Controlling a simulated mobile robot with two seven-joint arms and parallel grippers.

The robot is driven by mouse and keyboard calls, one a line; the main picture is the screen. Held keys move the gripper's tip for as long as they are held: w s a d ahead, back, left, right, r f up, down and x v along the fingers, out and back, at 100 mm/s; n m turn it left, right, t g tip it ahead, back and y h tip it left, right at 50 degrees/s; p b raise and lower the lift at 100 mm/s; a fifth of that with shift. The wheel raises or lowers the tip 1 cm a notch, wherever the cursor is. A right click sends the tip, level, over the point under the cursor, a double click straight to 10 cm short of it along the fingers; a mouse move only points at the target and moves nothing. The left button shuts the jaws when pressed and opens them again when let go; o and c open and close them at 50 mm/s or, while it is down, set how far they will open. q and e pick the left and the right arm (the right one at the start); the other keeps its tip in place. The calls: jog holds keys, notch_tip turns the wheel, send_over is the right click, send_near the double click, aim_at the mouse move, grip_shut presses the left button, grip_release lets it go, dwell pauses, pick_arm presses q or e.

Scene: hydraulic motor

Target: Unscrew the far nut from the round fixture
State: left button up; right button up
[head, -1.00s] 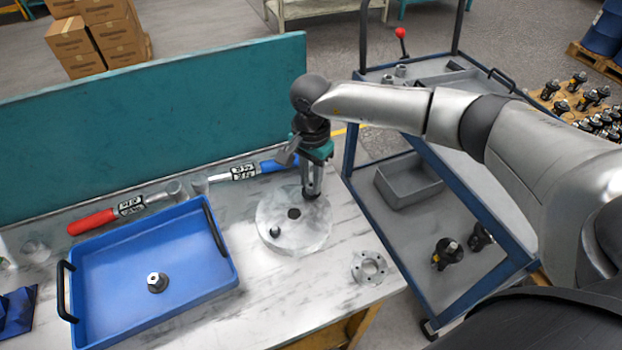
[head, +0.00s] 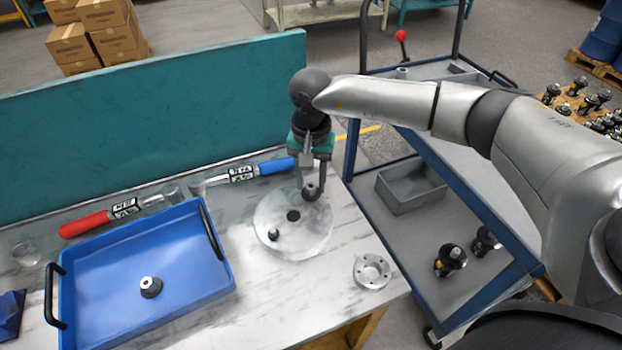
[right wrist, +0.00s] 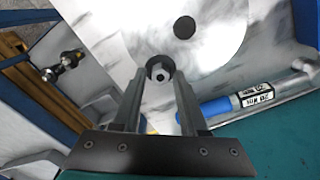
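The round fixture (head: 270,212) is a pale disc with a dark centre hole, lying on the bench. It also shows in the right wrist view (right wrist: 110,25). The far nut (head: 311,192) is a dark flanged nut with a lighter top at the disc's far right edge. In the right wrist view the nut (right wrist: 160,72) sits between the fingertips. My right gripper (head: 312,183) points down with one finger on each side of it and appears shut on it. A dark stud (head: 273,235) stands at the disc's near side. My left gripper is out of view.
A blue tray (head: 205,285) on the left holds a similar nut (head: 150,287). Red-handled (head: 85,224) and blue-handled (head: 277,166) torque tools lie along the teal panel (head: 150,140). A grey flange (head: 372,271) lies at the bench's right edge. A blue-framed cart (head: 440,215) stands to the right.

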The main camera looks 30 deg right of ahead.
dwell(0.3)
jog(key=m, duration=0.5)
jog(key=shift+p, duration=0.4)
jog(key=m+p, duration=0.1)
jog(key=m, duration=0.4)
jog(key=shift+c, duration=0.2)
grip_shut()
dwell(0.4)
